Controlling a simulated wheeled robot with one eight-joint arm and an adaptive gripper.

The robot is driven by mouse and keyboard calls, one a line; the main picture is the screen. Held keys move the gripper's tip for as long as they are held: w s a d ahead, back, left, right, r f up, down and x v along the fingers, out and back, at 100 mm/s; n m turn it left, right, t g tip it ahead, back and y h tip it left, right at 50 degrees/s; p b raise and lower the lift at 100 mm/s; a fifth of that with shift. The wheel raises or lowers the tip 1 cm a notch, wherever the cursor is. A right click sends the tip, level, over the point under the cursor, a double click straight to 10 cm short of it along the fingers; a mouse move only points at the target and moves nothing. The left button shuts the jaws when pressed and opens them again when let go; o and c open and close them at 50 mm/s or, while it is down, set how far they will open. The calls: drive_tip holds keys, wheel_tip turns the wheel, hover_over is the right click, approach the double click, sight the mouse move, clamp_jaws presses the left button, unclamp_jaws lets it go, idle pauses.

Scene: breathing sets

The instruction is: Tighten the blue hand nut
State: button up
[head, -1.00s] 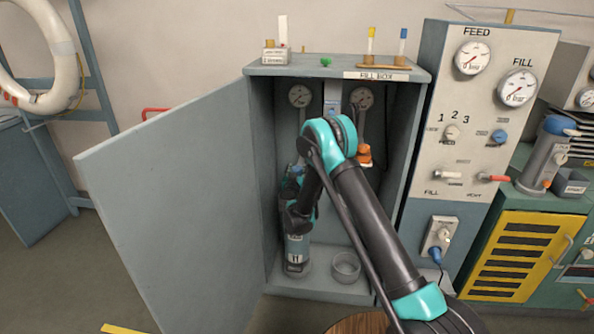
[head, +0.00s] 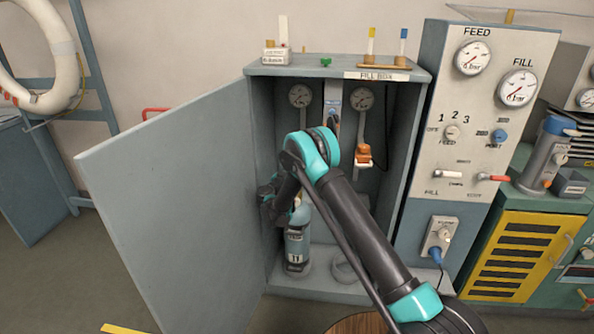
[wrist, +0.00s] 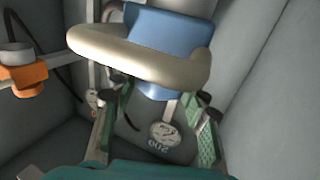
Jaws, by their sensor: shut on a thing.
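The blue hand nut (wrist: 155,92) shows between my fingertips in the wrist view, partly covered by a beige ring in front of it. My gripper (wrist: 162,98) has a finger on each side of the blue part and is shut on it. In the head view my gripper (head: 268,205) is inside the fill box on the left, by the top of the grey-blue cylinder (head: 297,245) marked 11. The nut is hidden there by my wrist and arm.
The fill box (head: 415,75) has its grey door (head: 180,190) swung open to the left. An orange fitting (head: 363,153) hangs on the right hose. A round holder (head: 343,270) on the box floor is partly behind my arm. A control panel (head: 480,110) stands to the right.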

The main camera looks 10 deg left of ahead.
drive_tip(key=o, duration=1.2)
drive_tip(key=v, duration=1.2)
drive_tip(key=shift+c, duration=0.4)
